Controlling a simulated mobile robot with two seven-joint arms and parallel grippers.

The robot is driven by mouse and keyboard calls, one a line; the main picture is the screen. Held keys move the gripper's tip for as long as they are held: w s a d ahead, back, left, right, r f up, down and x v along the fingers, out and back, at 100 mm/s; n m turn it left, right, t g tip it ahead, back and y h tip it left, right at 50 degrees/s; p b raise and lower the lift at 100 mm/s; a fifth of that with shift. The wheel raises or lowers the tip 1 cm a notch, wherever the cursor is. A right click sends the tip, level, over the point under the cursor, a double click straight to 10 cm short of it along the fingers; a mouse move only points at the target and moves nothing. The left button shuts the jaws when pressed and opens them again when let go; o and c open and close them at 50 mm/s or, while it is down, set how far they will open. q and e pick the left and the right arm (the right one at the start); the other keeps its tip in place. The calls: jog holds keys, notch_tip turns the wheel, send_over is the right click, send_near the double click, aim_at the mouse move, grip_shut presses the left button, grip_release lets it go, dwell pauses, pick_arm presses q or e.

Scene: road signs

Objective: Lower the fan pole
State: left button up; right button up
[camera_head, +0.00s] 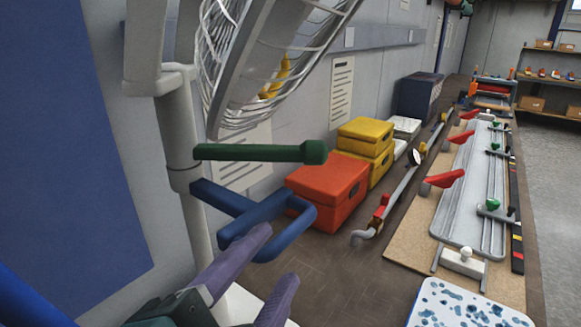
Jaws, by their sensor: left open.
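The fan pole (181,130) is a white upright post at the left, with a wire-caged fan head (262,55) tilted above it. A dark green lever (255,152) sticks out to the right from the pole's collar. Below it, a blue loop handle (303,213) juts out from the pole. My left gripper (274,256) has purple fingers, spread open and empty, at the lower edge of the blue handle. The upper finger overlaps the handle in the picture; I cannot tell whether they touch. My right gripper is not in view.
A long grey rack (468,185) with red and green clamps lies at the right. A blue-spotted white panel (462,310) is at the bottom. Grey floor at far right is clear.

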aim_at(284, 245)
pick_arm(q)
jog(key=x, duration=0.7)
jog(key=shift+w, duration=0.1)
grip_shut()
jog(key=shift+f, duration=0.15)
dwell(1.2)
